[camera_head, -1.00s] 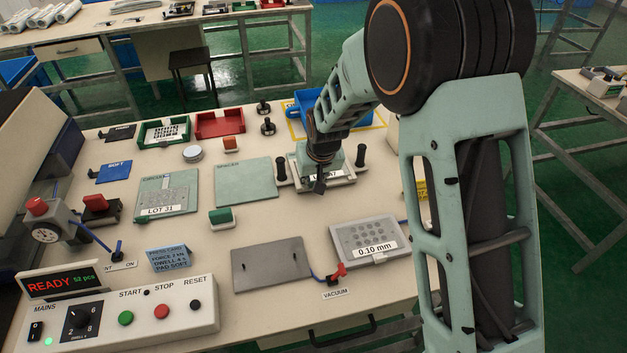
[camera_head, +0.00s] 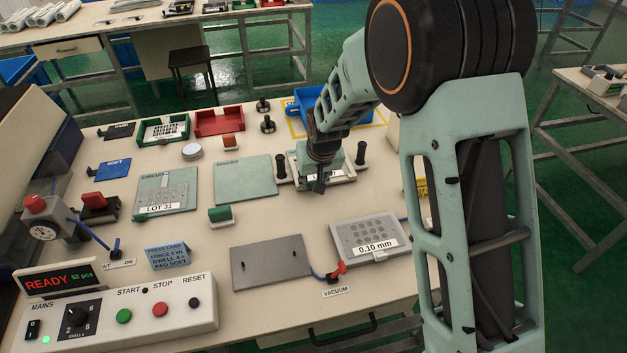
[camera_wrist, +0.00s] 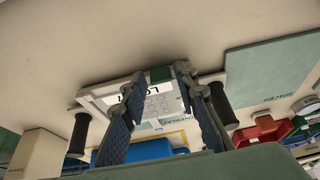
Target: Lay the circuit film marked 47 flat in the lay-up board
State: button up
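A pale frame (camera_head: 303,178) with two black upright handles stands at the back right of the bench. In the wrist view, this frame (camera_wrist: 92,100) holds a pale film (camera_wrist: 165,108) with a white label starting "LO"; a finger covers the rest. My gripper (camera_head: 319,186) is low over the frame. A grey plate with two pins (camera_head: 270,270), possibly the lay-up board, lies bare at front centre.
A green board marked CIRCUIT (camera_head: 150,182) carries a film labelled LOT 31. A bare green SPACER board (camera_head: 245,178) lies beside it. A "0.10 mm" tray (camera_head: 393,255) and red vacuum lever (camera_head: 338,268) are near the grey plate. The control box (camera_head: 190,318) stands front left.

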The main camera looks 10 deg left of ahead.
jog(key=shift+o, duration=0.8)
jog(key=v, duration=1.2)
jog(key=shift+w+r, duration=0.1)
